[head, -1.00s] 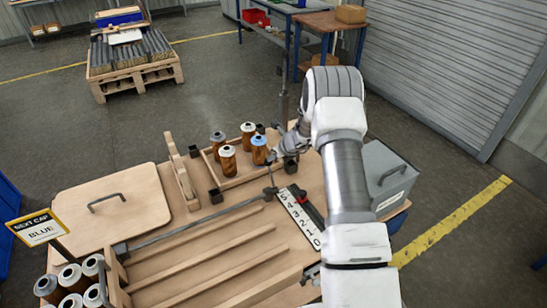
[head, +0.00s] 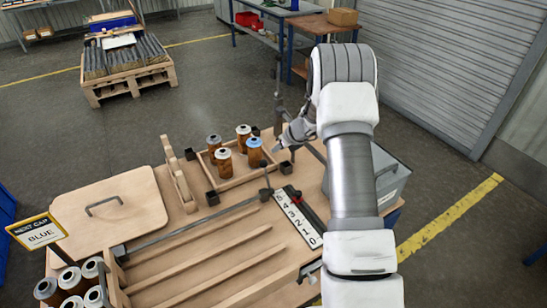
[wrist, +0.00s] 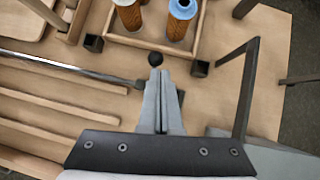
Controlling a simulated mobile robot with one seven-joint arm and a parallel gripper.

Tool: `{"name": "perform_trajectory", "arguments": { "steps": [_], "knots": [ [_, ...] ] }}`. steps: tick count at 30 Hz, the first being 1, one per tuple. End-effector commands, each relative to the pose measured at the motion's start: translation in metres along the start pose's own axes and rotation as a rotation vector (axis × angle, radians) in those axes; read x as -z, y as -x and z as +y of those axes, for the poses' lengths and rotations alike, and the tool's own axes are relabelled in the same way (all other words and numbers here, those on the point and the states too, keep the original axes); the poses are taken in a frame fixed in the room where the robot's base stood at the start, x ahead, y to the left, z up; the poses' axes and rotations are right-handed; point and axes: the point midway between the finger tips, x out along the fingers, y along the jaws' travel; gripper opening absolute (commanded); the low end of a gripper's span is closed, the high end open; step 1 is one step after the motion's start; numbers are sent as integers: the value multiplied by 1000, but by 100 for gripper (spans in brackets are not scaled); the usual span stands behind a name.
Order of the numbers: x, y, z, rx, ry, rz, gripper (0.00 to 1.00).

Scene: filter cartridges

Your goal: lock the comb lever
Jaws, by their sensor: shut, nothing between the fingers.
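The comb lever, a dark upright piece with a round black knob (head: 266,192), stands at the right end of a long grey bar (head: 195,226), beside the top of the number scale (head: 297,216). In the wrist view the black knob (wrist: 155,59) shows just beyond my fingertips; I cannot tell whether they touch it. My gripper (wrist: 154,76) is shut and empty, its two grey fingers pressed together. In the head view my gripper (head: 278,149) is above the table by the cartridge tray, partly hidden by my arm.
A wooden tray (head: 238,180) holds amber cartridges, one with a blue cap (head: 254,143). Small black sockets (head: 213,198) stand around it. Wooden slats (head: 200,262) fill the front. A grey box with a handle (head: 390,178) stands at right. A sign (head: 38,232) reads "NEXT CAP BLUE".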

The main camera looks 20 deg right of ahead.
Motion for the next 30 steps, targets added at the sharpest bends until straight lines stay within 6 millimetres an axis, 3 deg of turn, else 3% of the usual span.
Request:
{"name": "perform_trajectory", "arguments": {
  "steps": [3,9,26,30],
  "knots": [
    [-10,21,-2,1,2,0,0],
    [-18,38,-3,1,0,0,0],
    [-20,42,-2,0,6,1,0],
    [-32,60,10,-11,101,-4,0]
  ]
}}
